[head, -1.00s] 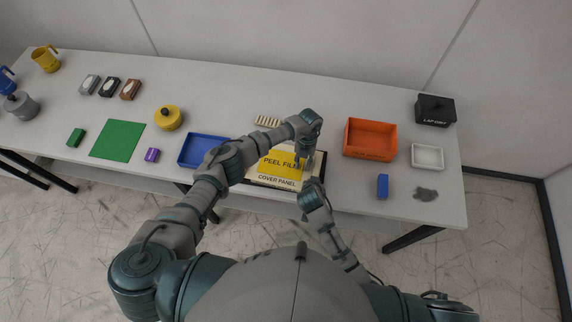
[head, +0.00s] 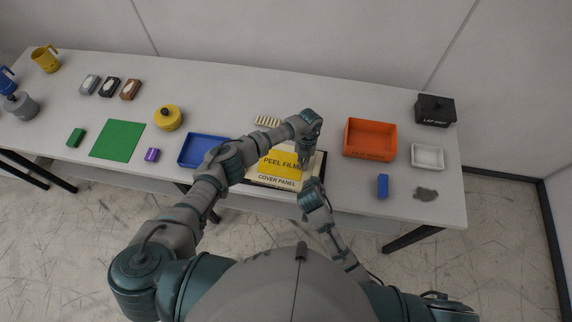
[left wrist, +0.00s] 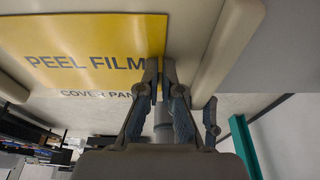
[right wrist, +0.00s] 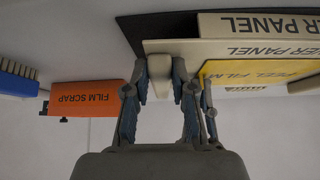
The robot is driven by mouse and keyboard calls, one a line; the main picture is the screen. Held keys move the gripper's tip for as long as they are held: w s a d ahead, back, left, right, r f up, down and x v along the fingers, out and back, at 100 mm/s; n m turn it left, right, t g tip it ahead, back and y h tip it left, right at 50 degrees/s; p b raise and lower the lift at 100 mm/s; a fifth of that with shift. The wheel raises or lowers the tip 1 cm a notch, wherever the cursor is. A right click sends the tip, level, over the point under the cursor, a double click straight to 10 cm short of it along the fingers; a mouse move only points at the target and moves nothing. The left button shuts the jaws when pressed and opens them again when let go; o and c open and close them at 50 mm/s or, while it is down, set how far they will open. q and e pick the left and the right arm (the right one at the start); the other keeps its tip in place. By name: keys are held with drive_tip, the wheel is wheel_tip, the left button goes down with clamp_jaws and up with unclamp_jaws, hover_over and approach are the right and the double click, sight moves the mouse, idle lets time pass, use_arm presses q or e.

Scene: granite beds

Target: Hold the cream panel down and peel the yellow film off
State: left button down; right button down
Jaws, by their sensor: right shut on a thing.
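The cream panel (head: 262,179) lies flat near the table's front edge, marked COVER PANEL. The yellow film (head: 275,168), marked PEEL FILM, lies flat on it. My left gripper (left wrist: 160,66) points down at the film's right edge, its fingertips slightly apart, with the yellow film (left wrist: 95,50) showing beside and behind them. Whether the tips touch the film is unclear. My right gripper (right wrist: 160,70) is shut on a cream part at the panel's edge, beside the yellow film (right wrist: 255,70). In the head view its fingers are hidden by the arm.
An orange FILM SCRAP bin (head: 370,155) stands to the right, with a white tray (head: 428,157), a blue brush (head: 382,186) and a black box (head: 435,108). A blue tray (head: 196,157) lies left of the panel. Bare table separates the panel and the bin.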

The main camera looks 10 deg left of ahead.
use_arm(q)
drive_tip(key=shift+d+r, duration=0.25)
drive_tip(key=shift+r, duration=0.65)
drive_tip(key=shift+d+r, duration=0.25)
drive_tip(key=shift+r, duration=0.6)
idle(0.4)
drive_tip(key=shift+s+v, duration=0.2)
drive_tip(key=shift+v, duration=0.6)
drive_tip(key=shift+s+v, duration=0.2)
drive_tip(key=shift+v, duration=0.6)
drive_tip(key=shift+s+v, duration=0.2)
drive_tip(key=shift+v, duration=0.65)
drive_tip(key=shift+a+r, duration=0.1)
use_arm(e)
drive_tip(key=c, duration=0.9)
unclamp_jaws()
drive_tip(key=v, duration=1.2)
drive_tip(key=shift+f, duration=0.1)
